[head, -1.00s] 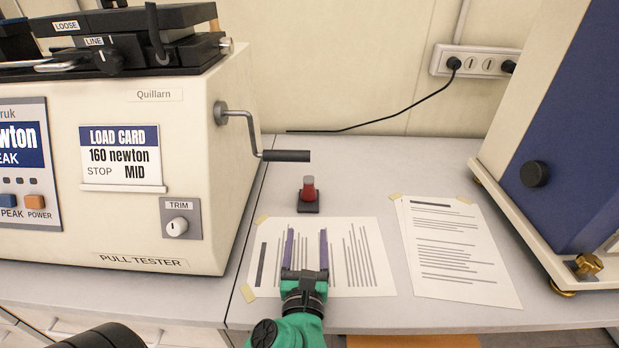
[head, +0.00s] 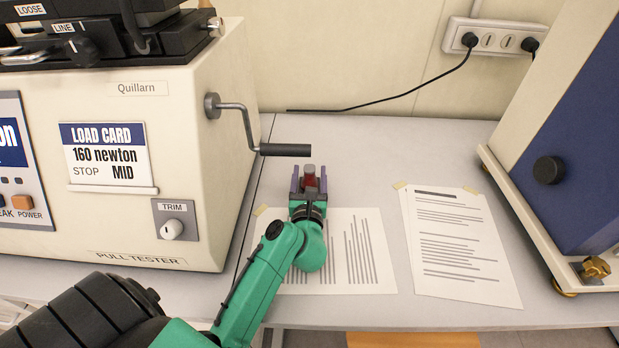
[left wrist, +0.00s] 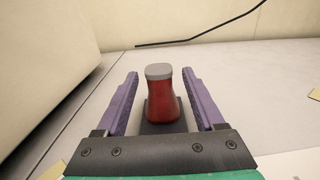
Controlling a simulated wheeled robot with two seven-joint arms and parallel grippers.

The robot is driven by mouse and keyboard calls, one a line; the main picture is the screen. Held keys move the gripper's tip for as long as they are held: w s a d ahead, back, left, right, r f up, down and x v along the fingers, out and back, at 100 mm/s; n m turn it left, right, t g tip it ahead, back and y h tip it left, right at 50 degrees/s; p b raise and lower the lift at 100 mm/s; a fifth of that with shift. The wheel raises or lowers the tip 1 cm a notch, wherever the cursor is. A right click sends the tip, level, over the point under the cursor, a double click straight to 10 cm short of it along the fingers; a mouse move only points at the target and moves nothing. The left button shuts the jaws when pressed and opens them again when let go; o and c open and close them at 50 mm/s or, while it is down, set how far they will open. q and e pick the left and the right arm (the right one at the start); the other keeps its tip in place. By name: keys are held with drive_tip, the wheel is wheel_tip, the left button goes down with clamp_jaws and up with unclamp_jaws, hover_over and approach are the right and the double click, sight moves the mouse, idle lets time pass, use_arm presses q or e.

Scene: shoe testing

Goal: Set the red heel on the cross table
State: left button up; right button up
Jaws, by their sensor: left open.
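The red heel (head: 310,177) stands upright with its grey top up, on a dark base, on the bench. In the left wrist view the red heel (left wrist: 164,95) sits between the two purple fingers, on its dark square base (left wrist: 162,127). My left gripper (head: 309,180) is open around the heel, with a gap on each side. It also shows in the left wrist view (left wrist: 164,98). The gripper hides most of the base in the head view. The cross table cannot be made out for sure. My right gripper is not in view.
The pull tester (head: 185,120) stands at left, its crank handle (head: 285,150) reaching out just behind the heel. Taped papers (head: 462,245) lie on the bench. A blue and cream machine (head: 570,150) stands at right.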

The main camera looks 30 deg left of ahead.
sight(310, 165)
use_arm(q)
drive_tip(key=x, duration=0.2)
drive_tip(key=shift+w+a+r, duration=0.15)
drive_tip(key=shift+w+r, duration=0.05)
drive_tip(key=shift+w, duration=0.15)
drive_tip(key=shift+w+a+f, duration=0.1)
drive_tip(key=shift+w+f, duration=0.1)
drive_tip(key=shift+s, duration=0.1)
clamp_jaws()
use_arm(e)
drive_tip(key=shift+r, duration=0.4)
use_arm(q)
drive_tip(key=shift+r, duration=0.2)
